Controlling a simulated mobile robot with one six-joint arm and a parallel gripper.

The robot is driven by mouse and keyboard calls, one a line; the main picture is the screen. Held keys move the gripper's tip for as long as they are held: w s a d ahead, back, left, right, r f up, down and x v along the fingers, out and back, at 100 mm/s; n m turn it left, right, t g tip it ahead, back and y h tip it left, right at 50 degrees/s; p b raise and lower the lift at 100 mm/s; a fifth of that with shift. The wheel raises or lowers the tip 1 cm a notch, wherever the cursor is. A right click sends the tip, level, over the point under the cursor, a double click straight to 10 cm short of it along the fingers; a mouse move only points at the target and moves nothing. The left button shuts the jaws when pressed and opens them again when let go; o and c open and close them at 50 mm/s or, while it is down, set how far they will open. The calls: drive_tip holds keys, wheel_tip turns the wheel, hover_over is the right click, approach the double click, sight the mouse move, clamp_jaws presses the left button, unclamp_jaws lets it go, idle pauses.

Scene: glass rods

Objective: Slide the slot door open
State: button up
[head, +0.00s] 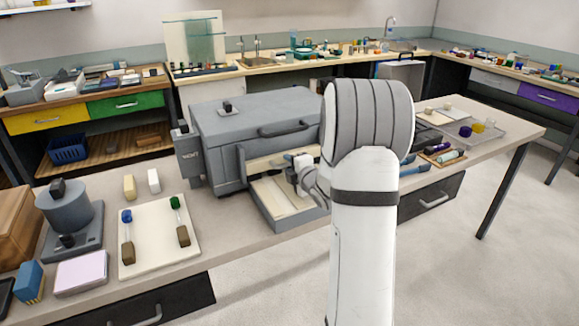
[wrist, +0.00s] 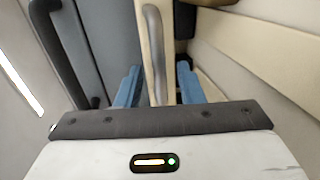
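A large grey machine (head: 255,125) stands on the bench. A cream upright panel (head: 262,163), apparently the slot door, runs along its front above a shallow cream-floored tray (head: 282,208). In the wrist view, a cream panel (wrist: 143,50) carries a long grey handle (wrist: 155,45). My gripper (wrist: 157,88) has its two blue fingers apart, one on each side of the handle, with visible room between handle and fingers. No contact shows. In the head view my white arm covers the right part of the door, and the fingertips cannot be made out.
A dark handle bar (wrist: 68,55) lies left of the fingers in the wrist view. A wooden tray (head: 443,157) and a clear tray (head: 475,135) stand to the right. Open floor lies in front.

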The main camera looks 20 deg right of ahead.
drive_tip(key=shift+c, duration=0.5)
clamp_jaws()
wheel_tip(320, 180, up, 4)
drive_tip(key=shift+r+p, duration=0.2)
drive_tip(key=shift+p, duration=0.15)
drive_tip(key=shift+o, duration=0.5)
unclamp_jaws()
drive_tip(key=shift+s, duration=0.1)
